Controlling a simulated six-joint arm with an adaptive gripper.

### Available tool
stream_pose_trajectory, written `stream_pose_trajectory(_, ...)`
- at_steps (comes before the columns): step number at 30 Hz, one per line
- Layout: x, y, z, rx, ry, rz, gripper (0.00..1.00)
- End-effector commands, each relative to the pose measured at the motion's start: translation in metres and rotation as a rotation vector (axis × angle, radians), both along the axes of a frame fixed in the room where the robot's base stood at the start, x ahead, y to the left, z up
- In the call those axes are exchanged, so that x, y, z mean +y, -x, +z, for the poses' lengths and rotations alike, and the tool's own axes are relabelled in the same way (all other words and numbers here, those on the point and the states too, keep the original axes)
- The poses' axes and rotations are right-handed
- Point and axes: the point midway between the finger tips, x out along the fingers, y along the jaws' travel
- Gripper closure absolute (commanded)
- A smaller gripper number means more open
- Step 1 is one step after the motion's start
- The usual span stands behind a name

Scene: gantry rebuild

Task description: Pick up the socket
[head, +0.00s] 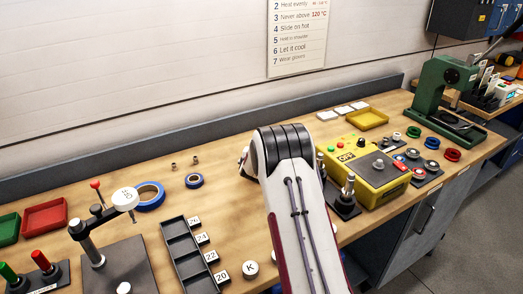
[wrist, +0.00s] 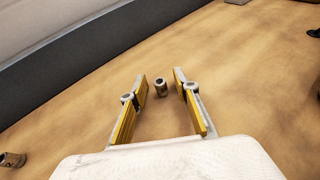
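A small grey metal socket (wrist: 160,88) stands upright on the wooden table in the wrist view. It appears between the two fingertips of my gripper (wrist: 160,79), with a gap on either side. My gripper is open and holds nothing. I cannot tell how high the fingertips are above the table. In the head view the fingers are hidden behind my arm, and two small metal pieces (head: 184,163) stand on the table to its left.
In the wrist view a similar metal piece (wrist: 12,160) lies at lower left, and a dark ring-like piece (wrist: 238,2) is at the top edge. A grey back rail (wrist: 70,62) bounds the table. The head view shows blue tape rolls (head: 149,196) and a yellow control box (head: 365,170).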

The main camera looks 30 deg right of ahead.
Motion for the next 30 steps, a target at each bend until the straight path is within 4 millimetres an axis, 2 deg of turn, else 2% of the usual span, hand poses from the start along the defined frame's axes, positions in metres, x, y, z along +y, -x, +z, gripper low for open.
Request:
stream_pose_trajectory(20, -0.0027, -0.0041, -0.0017, 0.000, 0.001, 0.000, 0.69)
stream_pose_trajectory(23, -0.0026, -0.0041, -0.0018, 0.001, 0.001, 0.000, 0.95)
stream_pose_trajectory(24, -0.0026, -0.0041, -0.0018, 0.001, 0.001, 0.000, 1.00)
stream_pose_trajectory(30, -0.0027, -0.0042, -0.0015, 0.000, 0.001, 0.000, 1.00)
